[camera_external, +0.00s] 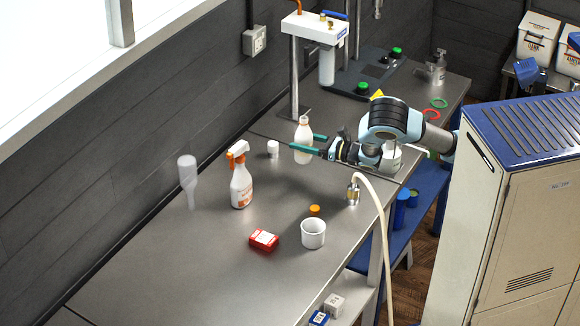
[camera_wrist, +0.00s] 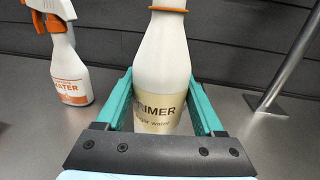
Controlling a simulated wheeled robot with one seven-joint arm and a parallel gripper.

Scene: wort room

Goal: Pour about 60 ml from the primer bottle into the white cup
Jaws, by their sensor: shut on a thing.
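The primer bottle (camera_external: 303,141) is a white, narrow-necked bottle standing upright on the steel bench. In the wrist view the bottle (camera_wrist: 163,60) shows a label ending in "IMER" and an orange ring at its neck. My gripper (camera_external: 308,145) has its green fingers on both sides of the bottle's body, shut on it; the fingers also show in the wrist view (camera_wrist: 163,100). The bottle's base is hidden in the wrist view. The white cup (camera_external: 313,234) stands upright near the bench's front edge, well apart from the bottle. Its inside is only partly visible.
A spray bottle (camera_external: 241,184) stands left of the primer bottle. A red box (camera_external: 264,241), an orange cap (camera_external: 315,210) and a metal fitting with a hose (camera_external: 353,192) lie near the cup.

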